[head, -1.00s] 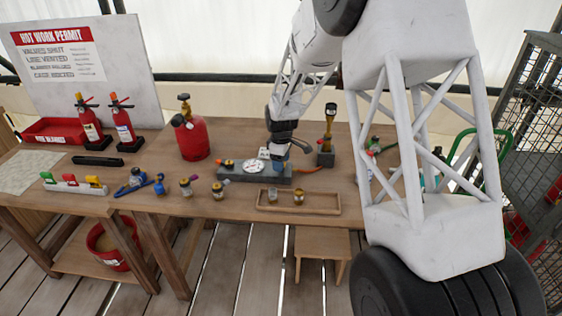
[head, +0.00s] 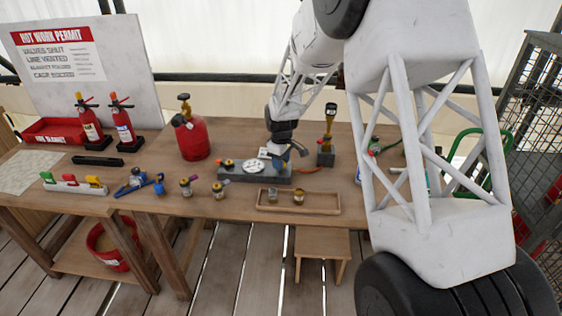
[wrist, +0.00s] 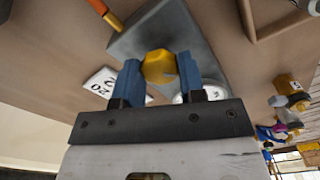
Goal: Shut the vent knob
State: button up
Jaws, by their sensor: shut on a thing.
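A grey valve block (head: 228,174) lies on the wooden bench, with a round white gauge (head: 253,168) on top and an orange knob (head: 228,162) at its left end. My gripper (head: 284,164) is over the block's right end, pointing down. In the wrist view, its blue fingertips (wrist: 159,77) are shut on a yellow knob (wrist: 159,63) on the grey block (wrist: 176,30). The gauge also shows partly behind the right finger (wrist: 212,92). The gripper hides the yellow knob in the head view. No label on the knob is readable.
A red gas cylinder (head: 194,140) stands left of the block, and a brass-topped post (head: 327,140) stands right of it. A wooden tray (head: 320,207) with small fittings lies in front. A white card (wrist: 103,81) lies beside the block.

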jog(key=m, duration=0.9)
jog(key=shift+m, duration=0.3)
dwell(0.3)
jog(key=o, duration=0.9)
jog(key=shift+o, duration=0.2)
jog(key=shift+r, duration=3.95)
